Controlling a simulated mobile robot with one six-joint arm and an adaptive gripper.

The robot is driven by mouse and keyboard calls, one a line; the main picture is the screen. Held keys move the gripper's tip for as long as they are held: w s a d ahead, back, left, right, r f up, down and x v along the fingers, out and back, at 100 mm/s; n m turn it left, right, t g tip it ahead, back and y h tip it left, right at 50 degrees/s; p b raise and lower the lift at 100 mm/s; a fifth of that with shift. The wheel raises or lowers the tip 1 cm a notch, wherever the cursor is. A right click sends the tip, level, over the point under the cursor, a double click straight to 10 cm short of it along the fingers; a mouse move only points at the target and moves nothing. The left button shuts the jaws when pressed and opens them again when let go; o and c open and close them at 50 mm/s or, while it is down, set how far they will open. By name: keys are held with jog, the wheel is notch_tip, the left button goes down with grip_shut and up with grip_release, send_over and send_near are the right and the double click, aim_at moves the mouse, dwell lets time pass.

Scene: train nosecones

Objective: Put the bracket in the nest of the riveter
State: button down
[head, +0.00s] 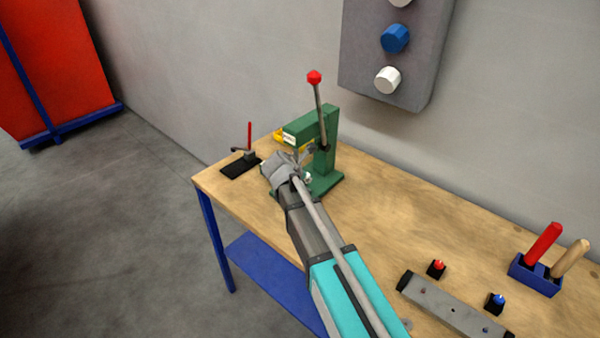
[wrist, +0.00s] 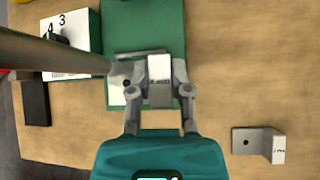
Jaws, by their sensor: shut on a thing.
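The riveter (head: 328,150) is a green press with a long red-tipped lever, standing on the bench. In the wrist view its green base (wrist: 150,20) lies under my fingertips. My gripper (wrist: 160,85) is shut on a light grey bracket (wrist: 160,68), gripping its upright part. A flat grey part with a dark hole appears just left of the fingers over the base; I cannot tell bracket from nest there. Whether the bracket touches the nest is unclear. In the head view my gripper (head: 297,180) is at the front of the riveter and hides the bracket.
A second L-shaped bracket (wrist: 250,141) lies on the bench right of my gripper in the wrist view. The lever rod (wrist: 50,52) crosses the upper left, near a white numbered block (wrist: 78,25). A black fixture (head: 240,166) stands left of the riveter. A blue tool holder (head: 534,275) stands right.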

jog(key=s+d+r+p, duration=0.3)
jog(key=s+r+p, duration=0.1)
jog(key=s, duration=0.5)
jog(key=shift+s+d+r+p, duration=0.25)
jog(key=shift+s+r+p, duration=0.1)
jog(key=shift+r, duration=0.4)
